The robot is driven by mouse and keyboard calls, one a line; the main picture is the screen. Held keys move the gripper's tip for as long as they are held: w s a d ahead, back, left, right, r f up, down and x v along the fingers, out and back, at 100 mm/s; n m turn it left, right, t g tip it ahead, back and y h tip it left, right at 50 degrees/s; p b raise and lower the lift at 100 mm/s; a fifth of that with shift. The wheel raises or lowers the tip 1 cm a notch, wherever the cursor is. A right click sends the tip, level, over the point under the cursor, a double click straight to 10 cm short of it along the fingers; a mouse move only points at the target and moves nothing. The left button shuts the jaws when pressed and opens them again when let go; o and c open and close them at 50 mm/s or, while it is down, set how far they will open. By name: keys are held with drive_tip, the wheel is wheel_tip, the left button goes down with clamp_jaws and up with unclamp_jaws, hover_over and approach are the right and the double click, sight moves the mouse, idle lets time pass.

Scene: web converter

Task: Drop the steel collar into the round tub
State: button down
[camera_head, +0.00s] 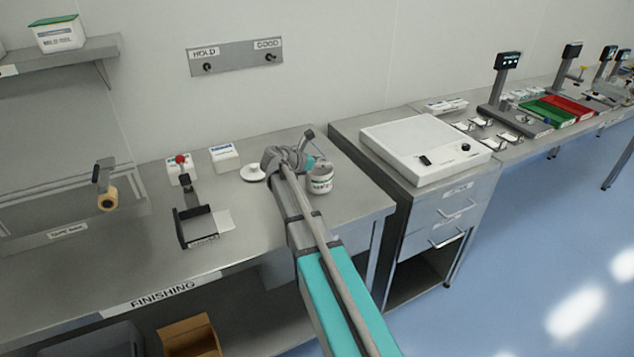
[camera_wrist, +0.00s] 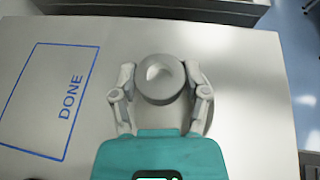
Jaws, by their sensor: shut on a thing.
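My gripper (camera_head: 290,160) is over the right part of the finishing bench, seen from behind in the head view. In the wrist view, the gripper (camera_wrist: 160,92) has its fingers on either side of a round grey piece, the steel collar (camera_wrist: 160,78), and is shut on it. The collar has a pale hollow in its upper face. The collar cannot be made out in the head view. The arm partly covers that area.
A blue DONE outline (camera_wrist: 52,100) is left of the gripper. A cabinet (camera_head: 456,205) stands right.

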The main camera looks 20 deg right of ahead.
unclamp_jaws()
idle(0.8)
drive_tip(key=shift+r, duration=0.1)
